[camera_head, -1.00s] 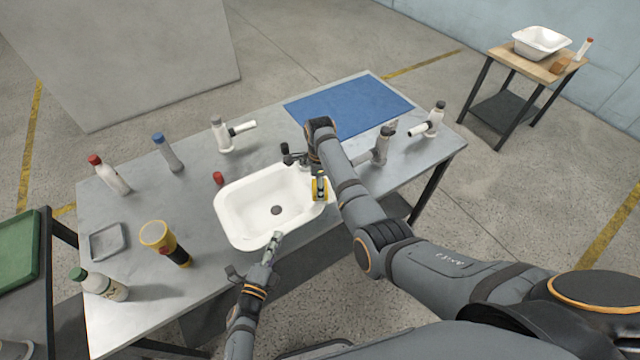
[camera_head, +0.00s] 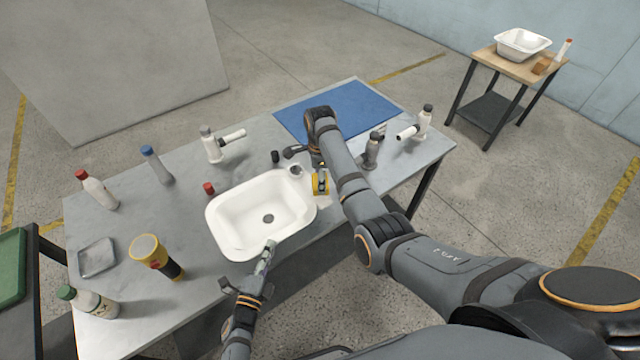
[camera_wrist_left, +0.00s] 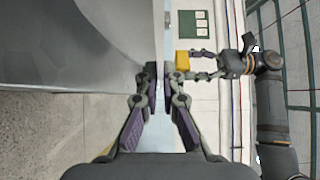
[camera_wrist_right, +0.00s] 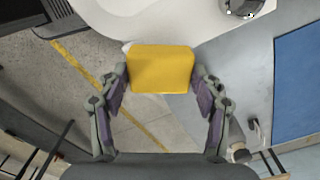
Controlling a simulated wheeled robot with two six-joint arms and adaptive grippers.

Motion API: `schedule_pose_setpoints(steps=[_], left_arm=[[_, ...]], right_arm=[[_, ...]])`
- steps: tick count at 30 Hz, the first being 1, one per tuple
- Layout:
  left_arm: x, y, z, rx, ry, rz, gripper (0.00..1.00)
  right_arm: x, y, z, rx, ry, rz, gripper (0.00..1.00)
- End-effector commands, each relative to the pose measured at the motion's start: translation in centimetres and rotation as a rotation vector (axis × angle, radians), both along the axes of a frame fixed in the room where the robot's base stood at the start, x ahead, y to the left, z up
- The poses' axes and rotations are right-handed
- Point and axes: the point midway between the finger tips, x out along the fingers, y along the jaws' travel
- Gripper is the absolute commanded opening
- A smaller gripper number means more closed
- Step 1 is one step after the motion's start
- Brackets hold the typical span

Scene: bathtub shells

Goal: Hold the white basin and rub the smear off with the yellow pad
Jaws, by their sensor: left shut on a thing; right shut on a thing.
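My right gripper (camera_wrist_right: 160,92) is shut on the yellow pad (camera_wrist_right: 160,70). In the head view the pad (camera_head: 320,184) is just beyond the basin's right edge; I cannot tell whether it touches. The pad also shows in the left wrist view (camera_wrist_left: 183,58). I cannot make out the smear.
On the steel table (camera_head: 190,195) are several bottles at left, a yellow-topped black container (camera_head: 157,257), a grey dish (camera_head: 97,257), and white taps behind (camera_head: 213,145) and at right (camera_head: 418,124). A blue mat (camera_head: 350,110) lies at the back. A side table (camera_head: 487,58) holds another white basin.

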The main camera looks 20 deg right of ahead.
Motion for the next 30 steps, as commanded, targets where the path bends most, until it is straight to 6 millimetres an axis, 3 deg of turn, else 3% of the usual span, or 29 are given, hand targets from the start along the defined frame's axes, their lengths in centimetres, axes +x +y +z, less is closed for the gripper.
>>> schedule_pose_setpoints(steps=[5, 17, 25, 30], left_arm=[[0.0, 0.0, -0.1, 0.001, 0.001, -0.001, 0.00], [0.0, 0.0, 0.0, 0.001, 0.001, -0.001, 0.00], [0.0, 0.0, 0.0, 0.001, 0.001, -0.001, 0.00], [0.0, 0.0, 0.0, 0.001, 0.001, -0.001, 0.00]], right_arm=[[0.0, 0.0, 1.7, 0.001, -0.001, 0.000, 0.40], [0.0, 0.0, 2.2, 0.001, -0.001, 0.000, 0.40], [0.1, 0.0, 4.7, 0.000, -0.003, 0.001, 0.40], [0.0, 0.0, 5.0, 0.000, 0.000, 0.001, 0.40]])
